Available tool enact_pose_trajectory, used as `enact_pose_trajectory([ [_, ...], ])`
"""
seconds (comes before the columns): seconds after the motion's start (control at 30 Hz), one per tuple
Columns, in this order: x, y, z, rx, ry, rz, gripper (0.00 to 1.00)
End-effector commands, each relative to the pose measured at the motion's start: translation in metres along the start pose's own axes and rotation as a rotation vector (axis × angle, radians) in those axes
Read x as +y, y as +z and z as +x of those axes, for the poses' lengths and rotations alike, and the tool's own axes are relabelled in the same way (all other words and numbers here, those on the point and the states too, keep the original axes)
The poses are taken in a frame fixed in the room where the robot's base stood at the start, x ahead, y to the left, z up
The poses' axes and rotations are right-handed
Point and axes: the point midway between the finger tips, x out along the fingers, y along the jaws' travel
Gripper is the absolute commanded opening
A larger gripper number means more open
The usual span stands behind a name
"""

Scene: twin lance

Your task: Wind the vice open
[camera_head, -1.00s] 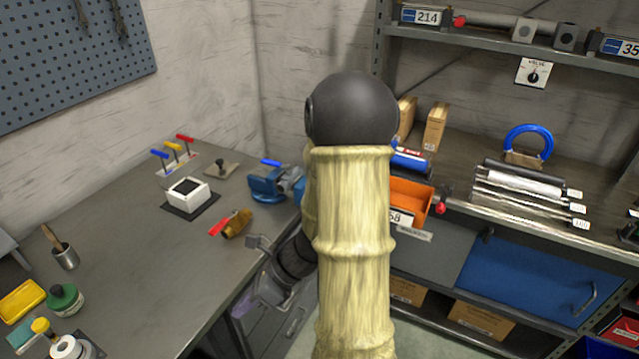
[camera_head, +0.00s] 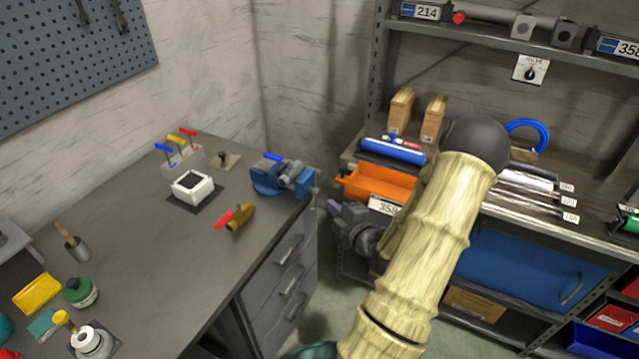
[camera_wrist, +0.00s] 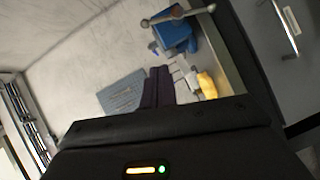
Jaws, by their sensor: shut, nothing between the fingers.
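The blue vice (camera_head: 285,178) sits at the right end of the workbench near the far corner. In the wrist view the vice (camera_wrist: 176,36) is near the top, with its grey handle bar (camera_wrist: 178,16) running across it, a knob at each end. My gripper (camera_head: 334,208) is to the right of the vice, off the bench edge, apart from it and empty. Its two dark fingers (camera_wrist: 158,72) are shut together in the wrist view, pointing up in the picture, below the vice there.
A yellow-brown object with a red tip (camera_head: 236,218) lies left of the vice on the workbench (camera_head: 150,260). A white box (camera_head: 192,187) stands behind it. An orange bin (camera_head: 378,183) is on the shelf behind my arm. Drawers (camera_head: 290,265) are under the bench.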

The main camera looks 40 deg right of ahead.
Motion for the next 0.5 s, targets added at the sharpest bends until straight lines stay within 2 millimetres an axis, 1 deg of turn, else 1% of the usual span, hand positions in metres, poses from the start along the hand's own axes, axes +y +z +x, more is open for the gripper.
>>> enact_pose_trajectory([
  [0.13,0.000,0.000,0.002,0.002,-0.001,-0.003,0.00],
  [0.27,0.001,-0.001,0.013,0.005,0.000,-0.005,0.00],
  [0.37,0.001,-0.002,0.026,0.006,-0.001,-0.004,0.00],
  [0.5,0.001,-0.003,0.051,0.007,0.000,-0.006,0.00],
])
